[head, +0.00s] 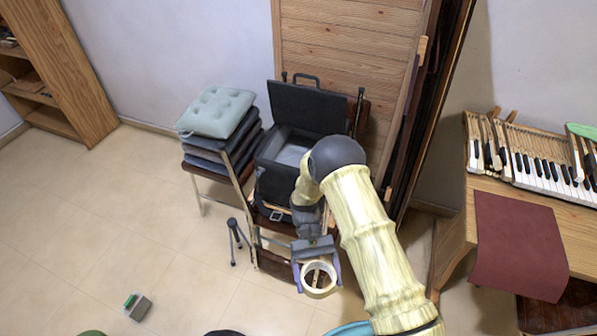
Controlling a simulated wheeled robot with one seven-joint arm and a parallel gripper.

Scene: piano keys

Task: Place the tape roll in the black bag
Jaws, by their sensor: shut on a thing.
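The tape roll (319,292) is a pale yellow ring. My gripper (318,276) is shut on it and holds it in front of the chair that bears the bag. The black bag (308,104) stands open on that chair against the wooden panel, its lid raised and its grey inside partly showing. My arm covers the bag's right front part. The tape roll is apart from the bag, lower and nearer in the picture.
A stack of dark cushions with a light blue-grey cushion (217,111) on top sits left of the bag. A small black tripod (236,240) and a small grey-green block (137,306) are on the floor. A desk with piano keys (545,172) stands right. The left floor is mostly clear.

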